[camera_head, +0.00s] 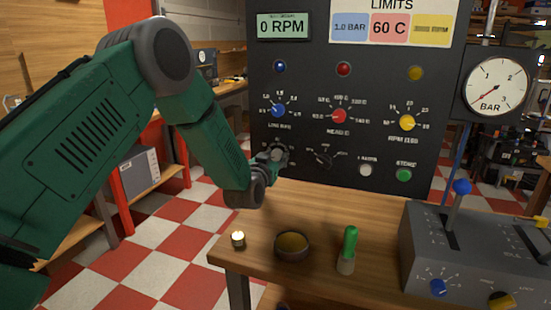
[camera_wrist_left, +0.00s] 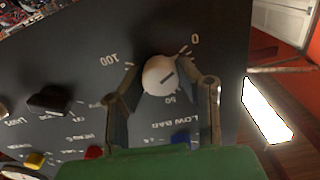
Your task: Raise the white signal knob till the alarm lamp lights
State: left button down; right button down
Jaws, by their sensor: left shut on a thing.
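The white signal knob (camera_wrist_left: 160,75) shows in the left wrist view, on the dark panel, with marks 0, 50 and 100 around it. Its dark pointer line slants toward the 0 side. My left gripper (camera_wrist_left: 161,88) is shut on it, one finger on each side. In the head view the left gripper (camera_head: 275,155) is at the panel's lower left and hides most of the knob. A blue lamp (camera_head: 280,66), a red lamp (camera_head: 344,69) and a yellow lamp (camera_head: 415,73) look dull; I cannot tell which is the alarm lamp. My right gripper is out of view.
Blue (camera_head: 278,110), red (camera_head: 339,116) and yellow (camera_head: 407,122) knobs sit above; a black knob (camera_head: 322,158) is right of the gripper. On the bench (camera_head: 320,204) stand a bowl (camera_head: 292,246), a green-topped peg (camera_head: 349,246) and a grey lever box (camera_head: 420,245).

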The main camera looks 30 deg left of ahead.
pick_arm(q)
jog(key=c, duration=2.3)
grip_release()
jog(key=m+p, duration=0.1)
jog(key=m, duration=1)
jog(key=shift+f+m+b, duration=0.15)
jog(key=shift+m+b, duration=0.15)
jog(key=shift+b, duration=0.1)
jog(key=o, duration=1.1)
jog(key=v, duration=1.2)
jog(key=shift+w+d, duration=0.1)
